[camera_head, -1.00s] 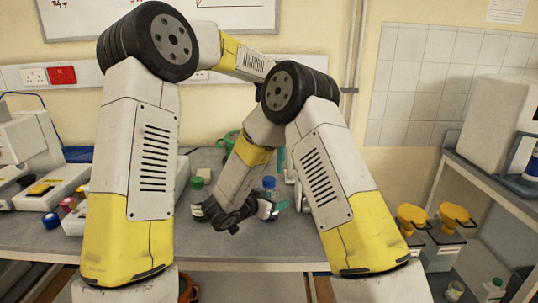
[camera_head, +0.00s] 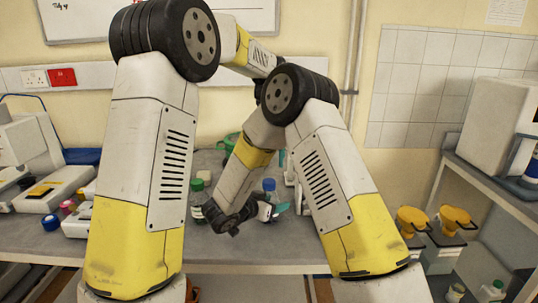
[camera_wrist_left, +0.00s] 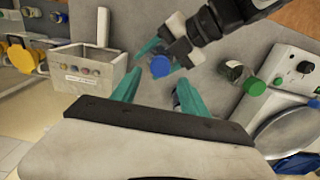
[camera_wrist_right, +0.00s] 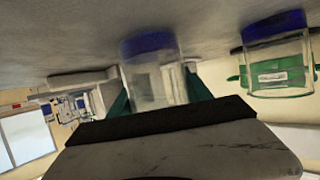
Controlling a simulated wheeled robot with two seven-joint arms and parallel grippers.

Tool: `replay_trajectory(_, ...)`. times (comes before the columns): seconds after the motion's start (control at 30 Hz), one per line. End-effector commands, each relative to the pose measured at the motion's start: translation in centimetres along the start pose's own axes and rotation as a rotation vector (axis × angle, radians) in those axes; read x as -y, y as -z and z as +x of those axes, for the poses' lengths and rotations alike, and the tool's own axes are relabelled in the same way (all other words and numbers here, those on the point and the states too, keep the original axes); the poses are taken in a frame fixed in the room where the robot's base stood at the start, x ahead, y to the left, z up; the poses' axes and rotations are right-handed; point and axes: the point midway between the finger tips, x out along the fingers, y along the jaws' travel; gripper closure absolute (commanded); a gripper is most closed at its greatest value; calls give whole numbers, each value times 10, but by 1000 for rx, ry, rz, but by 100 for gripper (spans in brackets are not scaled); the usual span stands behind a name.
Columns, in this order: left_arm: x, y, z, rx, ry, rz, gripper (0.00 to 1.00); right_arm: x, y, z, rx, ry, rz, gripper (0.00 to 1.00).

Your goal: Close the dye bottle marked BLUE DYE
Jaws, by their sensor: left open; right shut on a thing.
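My right gripper (camera_head: 272,209) is shut on this bottle. In the right wrist view the clear bottle (camera_wrist_right: 152,85) sits between the fingers, with blue at its bench end. No readable BLUE DYE marking shows. I cannot tell how tightly the cap sits.
A green-capped bottle (camera_head: 198,186) stands left of my right gripper; it also shows in the left wrist view (camera_wrist_left: 240,76). A box with coloured dots (camera_wrist_left: 88,70) is near my left gripper. Another clear bottle (camera_wrist_right: 277,55) appears in the right wrist view.

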Motion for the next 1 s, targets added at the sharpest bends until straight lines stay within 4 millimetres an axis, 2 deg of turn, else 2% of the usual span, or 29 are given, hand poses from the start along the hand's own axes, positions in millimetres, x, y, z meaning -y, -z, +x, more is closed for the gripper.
replay_trajectory(0.2, 0, -1, 36, 4, 1, 0, 48, 0, 0, 0, -1, 0, 0, 100)
replay_trajectory(0.4, 0, -1, 59, 2, 1, 0, 48, 0, 0, 0, -1, 0, 0, 100)
replay_trajectory(0.8, 0, 0, 66, 0, 0, 0, 48, 0, 0, 0, -1, 0, 0, 100)
replay_trajectory(0.87, 0, 0, 66, 0, 0, 0, 57, 0, 0, 0, -1, 0, 0, 100)
replay_trajectory(1.0, 0, 0, 66, 0, 0, 0, 85, 0, 0, 0, -1, 0, 0, 100)
